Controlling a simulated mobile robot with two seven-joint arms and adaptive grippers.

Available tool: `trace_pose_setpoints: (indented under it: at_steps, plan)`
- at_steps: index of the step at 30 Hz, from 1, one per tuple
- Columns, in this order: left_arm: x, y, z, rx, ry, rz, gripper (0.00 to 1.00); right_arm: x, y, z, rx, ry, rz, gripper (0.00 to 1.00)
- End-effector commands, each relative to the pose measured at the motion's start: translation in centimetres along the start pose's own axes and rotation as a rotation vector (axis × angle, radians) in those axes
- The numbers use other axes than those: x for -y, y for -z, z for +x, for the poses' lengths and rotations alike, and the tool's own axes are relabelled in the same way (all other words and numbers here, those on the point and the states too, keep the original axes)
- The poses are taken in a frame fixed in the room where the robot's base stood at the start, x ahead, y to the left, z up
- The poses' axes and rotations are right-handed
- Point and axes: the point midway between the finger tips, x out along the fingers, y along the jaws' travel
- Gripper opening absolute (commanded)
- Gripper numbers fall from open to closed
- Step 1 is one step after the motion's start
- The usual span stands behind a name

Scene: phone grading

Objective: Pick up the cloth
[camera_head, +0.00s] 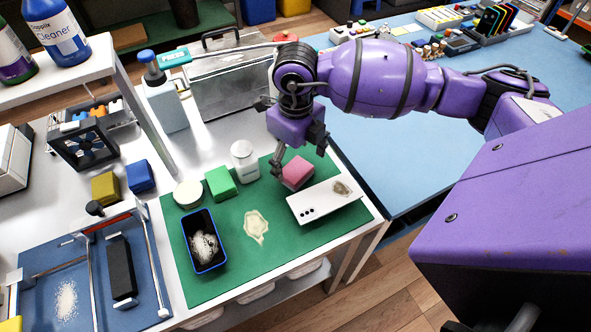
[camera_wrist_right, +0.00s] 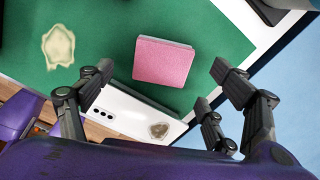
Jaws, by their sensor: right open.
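The pink cloth (camera_head: 297,172), a thick square pad, lies on the green mat (camera_head: 215,278) just behind a white phone (camera_head: 318,204). The phone is back up, with dark camera dots and a brownish smudge. My right gripper (camera_head: 298,153) is open over the cloth, fingers pointing down and partly in front of it. In the right wrist view the cloth (camera_wrist_right: 163,62) shows whole between the spread, empty fingers, slightly beyond their tips. I cannot tell the exact gap in height. My left gripper is out of view.
A green block (camera_head: 221,184), a round white pad (camera_head: 187,193) and a white jar (camera_head: 244,158) stand left of the cloth. A blue-rimmed black tray (camera_head: 190,233) holds white bits. A pale stain (camera_head: 256,227) marks the mat.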

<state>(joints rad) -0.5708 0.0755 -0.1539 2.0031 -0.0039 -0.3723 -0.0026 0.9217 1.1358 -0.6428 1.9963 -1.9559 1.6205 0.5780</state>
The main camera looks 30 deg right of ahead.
Motion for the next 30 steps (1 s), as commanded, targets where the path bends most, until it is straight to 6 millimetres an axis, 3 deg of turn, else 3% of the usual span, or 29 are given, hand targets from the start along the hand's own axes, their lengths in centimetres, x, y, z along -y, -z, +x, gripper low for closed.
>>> trace_pose_setpoints:
  at_steps: [9, 17, 26, 30]
  plan:
    - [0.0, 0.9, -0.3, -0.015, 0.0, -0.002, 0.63, 0.1, 0.2, 4.1, -0.001, 0.0, 0.001, 0.83]
    - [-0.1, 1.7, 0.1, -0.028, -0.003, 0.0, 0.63, 0.1, 0.2, 4.4, 0.001, 0.0, 0.0, 0.83]
    - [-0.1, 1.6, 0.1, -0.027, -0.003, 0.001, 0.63, 0.1, 0.2, 4.4, 0.001, 0.0, 0.0, 0.44]
    - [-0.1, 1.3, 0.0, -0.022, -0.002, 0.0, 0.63, 0.1, 0.2, 4.3, 0.001, 0.0, 0.0, 0.43]
